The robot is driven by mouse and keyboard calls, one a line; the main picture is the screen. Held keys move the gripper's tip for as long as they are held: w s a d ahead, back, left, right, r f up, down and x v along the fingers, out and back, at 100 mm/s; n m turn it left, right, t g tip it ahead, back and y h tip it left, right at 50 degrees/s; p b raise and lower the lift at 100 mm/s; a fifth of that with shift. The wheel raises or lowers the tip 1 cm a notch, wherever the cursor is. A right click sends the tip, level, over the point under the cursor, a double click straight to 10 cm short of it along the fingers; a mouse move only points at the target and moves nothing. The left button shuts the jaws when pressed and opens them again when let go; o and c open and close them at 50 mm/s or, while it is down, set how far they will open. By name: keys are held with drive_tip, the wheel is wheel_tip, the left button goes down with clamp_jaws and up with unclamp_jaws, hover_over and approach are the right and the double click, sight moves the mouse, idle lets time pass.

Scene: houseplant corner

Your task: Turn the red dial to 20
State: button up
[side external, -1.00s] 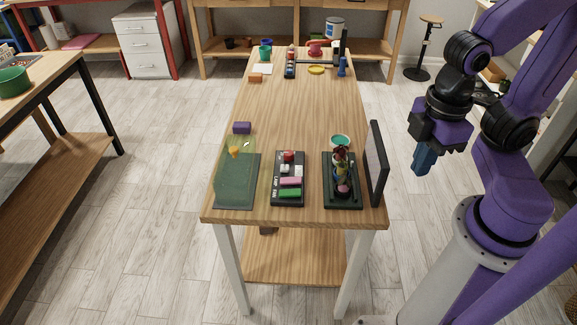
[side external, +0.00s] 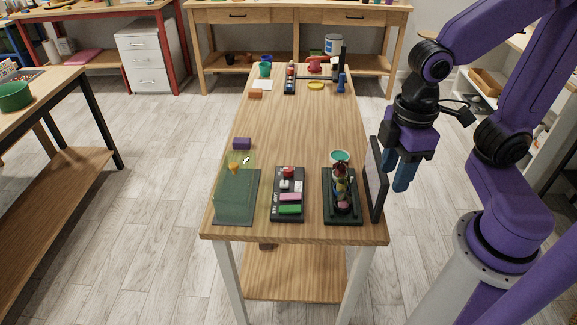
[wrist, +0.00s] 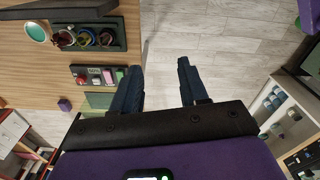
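A black panel (side external: 275,206) lies near the front of the wooden table, with a red dial (side external: 288,172) at its far end. White, pink and green blocks or buttons sit on the panel below the dial; the dial's scale is too small to read. The wrist view also shows the panel, with the red dial (wrist: 80,78) at its left end. My gripper (side external: 402,185) hangs with blue fingers pointing down, right of the table and beyond the upright dark screen. In the wrist view my gripper (wrist: 157,85) is open, with only floor between its fingers.
The upright dark screen (side external: 375,180) stands at the table's right edge, between my gripper and the panel. A tray of small plants (side external: 328,212) lies right of the panel, a greenish transparent box (side external: 235,195) left of it. The table's middle is mostly clear.

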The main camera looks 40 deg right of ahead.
drive_tip(key=w+a+m, duration=0.2)
drive_tip(key=w+a, duration=0.1)
drive_tip(key=w, duration=0.8)
drive_tip(key=m, duration=0.5)
hover_over(288, 168)
wheel_tip(288, 168, down, 7)
wheel_tip(288, 168, down, 17)
drive_tip(key=shift+s+f, duration=0.1)
drive_tip(key=shift+f, duration=0.05)
drive_tip(key=c, duration=0.8)
